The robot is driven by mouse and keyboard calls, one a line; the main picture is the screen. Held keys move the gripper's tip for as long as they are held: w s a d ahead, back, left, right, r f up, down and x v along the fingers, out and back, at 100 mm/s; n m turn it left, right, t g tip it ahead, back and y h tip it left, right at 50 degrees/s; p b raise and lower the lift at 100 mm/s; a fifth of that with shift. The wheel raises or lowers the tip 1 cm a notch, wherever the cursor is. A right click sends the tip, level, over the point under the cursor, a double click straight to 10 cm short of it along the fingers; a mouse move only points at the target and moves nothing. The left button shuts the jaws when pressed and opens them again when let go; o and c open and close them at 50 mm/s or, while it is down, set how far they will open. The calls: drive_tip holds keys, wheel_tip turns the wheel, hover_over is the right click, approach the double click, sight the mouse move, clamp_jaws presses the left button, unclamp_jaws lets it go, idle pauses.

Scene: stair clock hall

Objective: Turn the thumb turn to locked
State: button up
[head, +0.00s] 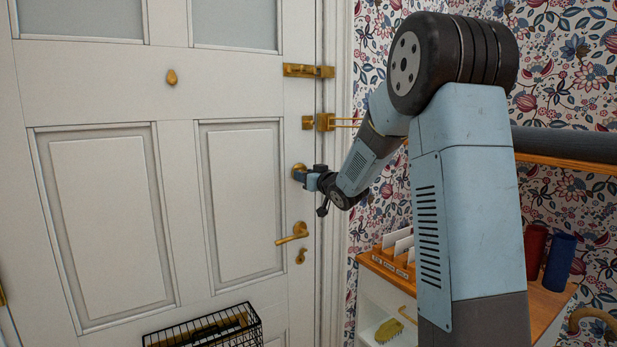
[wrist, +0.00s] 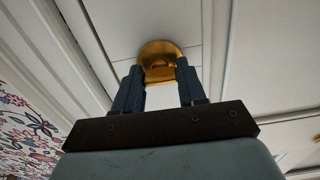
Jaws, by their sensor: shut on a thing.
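The brass thumb turn (wrist: 160,73) is on the white door (head: 95,215), on a round brass plate (head: 298,170) above the lever handle. My gripper (head: 303,175) is at the plate, and in the wrist view my gripper (wrist: 160,82) has one dark finger on each side of the thumb turn, shut on it. The fingers hide the turn's edges. In the head view the gripper covers most of the turn, and I cannot tell whether it stands at locked.
A brass bolt (head: 308,71) and a chain fitting (head: 322,122) sit above my gripper. The lever handle (head: 292,234) is below, with a keyhole cover (head: 300,257). A wire basket (head: 205,328) hangs low on the door. A wooden-topped cabinet (head: 545,300) stands at the right.

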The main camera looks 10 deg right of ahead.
drive_tip(key=o, duration=0.7)
drive_tip(key=shift+d, duration=0.3)
drive_tip(key=o, duration=0.4)
drive_tip(key=shift+a, duration=0.15)
drive_tip(key=shift+c, duration=0.2)
drive_tip(key=shift+s, duration=0.1)
drive_tip(key=v, duration=1.3)
drive_tip(key=shift+s, duration=0.25)
drive_tip(key=shift+r, duration=0.1)
